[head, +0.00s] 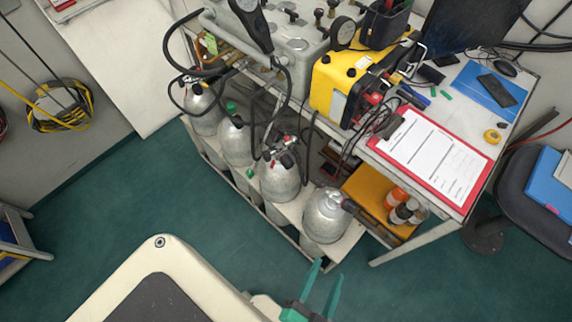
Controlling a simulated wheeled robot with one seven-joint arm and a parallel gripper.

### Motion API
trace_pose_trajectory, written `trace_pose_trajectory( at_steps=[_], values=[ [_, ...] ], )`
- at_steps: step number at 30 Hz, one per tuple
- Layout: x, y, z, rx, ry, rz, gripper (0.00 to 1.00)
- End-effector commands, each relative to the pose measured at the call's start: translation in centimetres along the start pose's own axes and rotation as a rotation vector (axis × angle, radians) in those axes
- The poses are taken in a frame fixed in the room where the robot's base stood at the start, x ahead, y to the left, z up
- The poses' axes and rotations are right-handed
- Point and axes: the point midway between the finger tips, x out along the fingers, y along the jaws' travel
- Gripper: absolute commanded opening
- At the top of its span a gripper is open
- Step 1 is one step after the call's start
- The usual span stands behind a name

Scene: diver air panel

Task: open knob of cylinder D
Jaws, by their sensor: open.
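Several silver gas cylinders stand in a row in a low rack: the far one (203,112), a second (235,142), a third (280,180) and the nearest one (325,218) at the lower right end. No letter is readable on them, so I cannot tell by marking which is D. The nearest cylinder has a dark fitting (347,203) on its upper right side; its details are too small to tell. My gripper (327,270), with teal fingers, is open and empty at the bottom of the view, in front of and apart from the nearest cylinder.
Above the cylinders is a grey panel (290,45) with gauges and black hoses hanging to the valves. A yellow case (345,88) and a red clipboard (430,155) lie on the table. Bottles (398,200) stand on an orange shelf. Green floor (120,210) is clear at left.

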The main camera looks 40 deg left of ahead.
Motion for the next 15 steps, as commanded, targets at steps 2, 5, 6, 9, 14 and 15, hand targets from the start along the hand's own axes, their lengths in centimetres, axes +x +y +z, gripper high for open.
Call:
trace_pose_trajectory(
  at_steps=[2, 5, 6, 9, 14, 15],
  values=[
    [1.9, 0.2, 0.7, 0.104, -0.031, -0.058, 0.5],
    [4.3, 0.3, 1.5, 0.252, -0.079, -0.112, 0.5],
    [5.2, 0.3, 1.8, 0.313, -0.1, -0.131, 0.5],
    [7.9, -0.1, 2.5, 0.464, -0.157, -0.173, 0.5],
    [12.2, -1.7, 3.7, 0.714, -0.262, -0.221, 0.5],
    [13.3, -2.3, 4.0, 0.776, -0.291, -0.229, 0.5]
  ],
)
